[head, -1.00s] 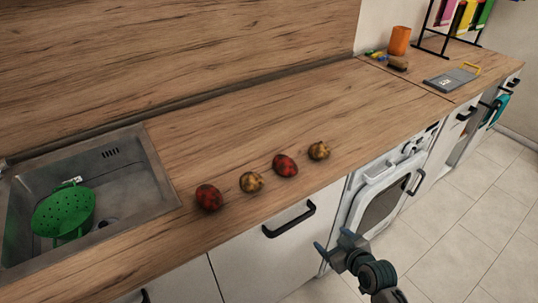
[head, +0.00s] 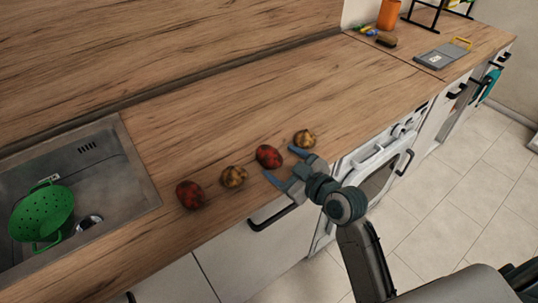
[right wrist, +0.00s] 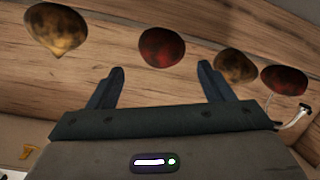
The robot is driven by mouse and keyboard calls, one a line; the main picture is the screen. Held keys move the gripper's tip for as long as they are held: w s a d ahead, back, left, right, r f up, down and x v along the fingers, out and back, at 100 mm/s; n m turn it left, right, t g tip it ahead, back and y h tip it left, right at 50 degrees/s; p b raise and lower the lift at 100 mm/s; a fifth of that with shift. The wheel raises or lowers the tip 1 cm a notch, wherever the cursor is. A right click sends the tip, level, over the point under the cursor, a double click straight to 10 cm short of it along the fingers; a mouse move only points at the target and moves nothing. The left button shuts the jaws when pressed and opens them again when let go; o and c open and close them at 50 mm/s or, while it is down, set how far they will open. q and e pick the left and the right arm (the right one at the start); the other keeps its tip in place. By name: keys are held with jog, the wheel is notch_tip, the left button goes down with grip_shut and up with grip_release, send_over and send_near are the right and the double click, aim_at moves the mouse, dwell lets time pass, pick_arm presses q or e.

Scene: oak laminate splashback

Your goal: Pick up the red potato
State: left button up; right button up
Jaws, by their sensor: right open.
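Two red potatoes lie on the wooden counter in a row with two yellow-brown ones. One red potato (head: 269,156) is just beyond the fingertips of my right gripper (head: 281,164), which is open and empty at the counter's front edge. In the right wrist view this red potato (right wrist: 161,47) sits ahead of the gap between my open fingers (right wrist: 162,76), apart from them. The other red potato (head: 190,195) lies nearer the sink; it also shows at the right of the right wrist view (right wrist: 284,79). My left gripper is out of view.
Yellow-brown potatoes lie on either side of the nearer red one, one at left (head: 234,177) and one at right (head: 304,138). A sink (head: 120,190) with a green colander (head: 42,213) is at left. Behind the potatoes the counter is clear.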

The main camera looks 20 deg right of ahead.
aim_at(276, 161)
jog(key=x, duration=0.2)
jog(key=p+x, duration=0.1)
jog(key=x, duration=0.1)
jog(key=shift+w+a+f, duration=0.1)
jog(key=shift+a+f, duration=0.1)
jog(key=shift+f, duration=0.1)
jog(key=shift+w+a+f, duration=0.1)
jog(key=shift+w+f, duration=0.05)
jog(key=shift+w, duration=0.1)
jog(key=shift+s, duration=0.1)
jog(key=shift+c, duration=0.6)
jog(key=c, duration=1)
pick_arm(q)
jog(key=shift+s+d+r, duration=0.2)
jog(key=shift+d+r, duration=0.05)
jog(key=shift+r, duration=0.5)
jog(key=shift+p, duration=0.3)
